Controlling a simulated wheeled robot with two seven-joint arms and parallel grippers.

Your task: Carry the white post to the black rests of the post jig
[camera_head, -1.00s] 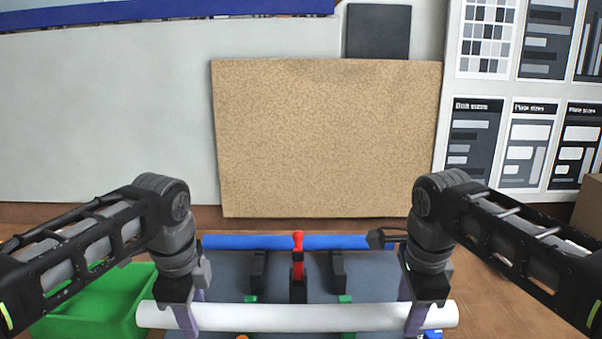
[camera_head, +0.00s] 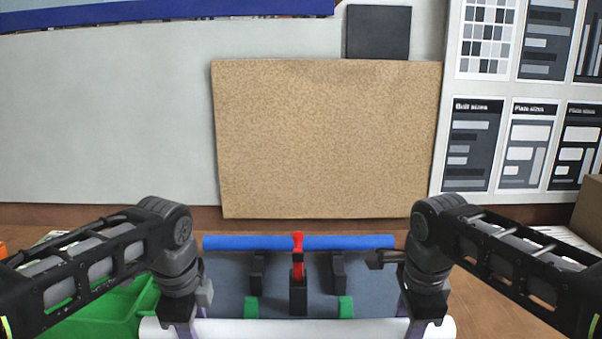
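The white post (camera_head: 300,329) lies level across the bottom of the head view, its lower side cut off by the frame edge. My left gripper (camera_head: 186,329) is at the post's left part and my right gripper (camera_head: 417,328) at its right part. Both appear shut on it, though their fingertips are partly out of frame. The post jig has a grey base (camera_head: 223,285), black rests (camera_head: 338,272) and a black centre stand with a red clamp (camera_head: 298,262). The rests lie beyond the post. Green blocks (camera_head: 346,306) stand nearer, just behind the post.
A blue bar (camera_head: 350,242) lies across the back of the jig. A green bin (camera_head: 110,312) is at the left, partly behind my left arm. A brown board (camera_head: 326,138) stands against the wall behind. A cardboard box (camera_head: 589,209) is at the far right.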

